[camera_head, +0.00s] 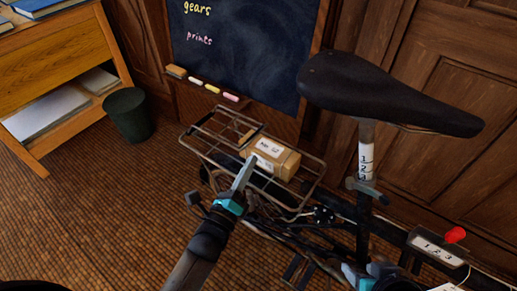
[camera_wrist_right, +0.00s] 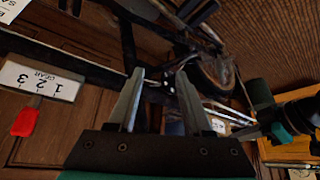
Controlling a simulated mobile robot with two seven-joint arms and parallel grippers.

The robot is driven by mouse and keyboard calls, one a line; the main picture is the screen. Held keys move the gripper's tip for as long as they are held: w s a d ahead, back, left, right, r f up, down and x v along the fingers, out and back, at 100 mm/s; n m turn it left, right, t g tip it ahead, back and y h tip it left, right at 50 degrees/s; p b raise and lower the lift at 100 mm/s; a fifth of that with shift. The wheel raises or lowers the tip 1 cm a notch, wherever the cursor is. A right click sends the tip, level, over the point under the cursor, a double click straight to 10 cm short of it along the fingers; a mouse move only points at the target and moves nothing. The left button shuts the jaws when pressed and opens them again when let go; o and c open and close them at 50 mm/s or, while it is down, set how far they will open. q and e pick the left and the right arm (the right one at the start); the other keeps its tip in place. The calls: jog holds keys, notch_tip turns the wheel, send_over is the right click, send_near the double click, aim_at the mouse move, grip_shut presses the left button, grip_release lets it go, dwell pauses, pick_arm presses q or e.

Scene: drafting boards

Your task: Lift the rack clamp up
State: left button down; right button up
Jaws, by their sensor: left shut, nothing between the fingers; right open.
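The bicycle's rear rack (camera_head: 201,143) is a metal tube frame. A small brown box (camera_head: 285,163) with white labels lies on it. A short dark bar beside the box, which looks like the rack clamp (camera_head: 250,136), shows at the box's upper left; whether it presses on the box I cannot tell. My left gripper (camera_head: 247,163) is shut and empty, its tips at the box's near left side; contact is unclear. My right gripper (camera_wrist_right: 160,85) is open and empty in the wrist view, with bicycle parts beyond its fingers.
A gear plate (camera_head: 437,247) with a red-tipped lever (camera_head: 455,235) is at lower right. A chalkboard (camera_head: 240,50) stands behind. A bin (camera_head: 128,114) and wooden desk (camera_head: 60,60) are left.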

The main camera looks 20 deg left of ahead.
aim_at(258, 152)
pick_arm(q)
jog(key=b+x, duration=0.1)
jog(key=x, duration=0.2)
jog(key=shift+w+d, duration=0.1)
jog(key=shift+w, duration=0.2)
jog(key=shift+b+x, duration=0.35)
jog(key=shift+x, duration=0.65)
pick_arm(e)
jog(key=shift+w+a+f+t+y, duration=0.1)
jog(key=shift+w+a+t+y, duration=0.35)
jog(key=shift+w+a+t, duration=0.55)
jog(key=shift+w+a+f+t+y, duration=0.1)
jog(key=shift+w+a+t+y, duration=0.35)
jog(key=shift+w+a+t, duration=0.5)
jog(key=shift+s+a, duration=0.15)
jog(key=shift+s, duration=0.15)
pick_arm(q)
jog(key=shift+r, duration=0.15)
pick_arm(e)
jog(key=shift+g, duration=0.25)
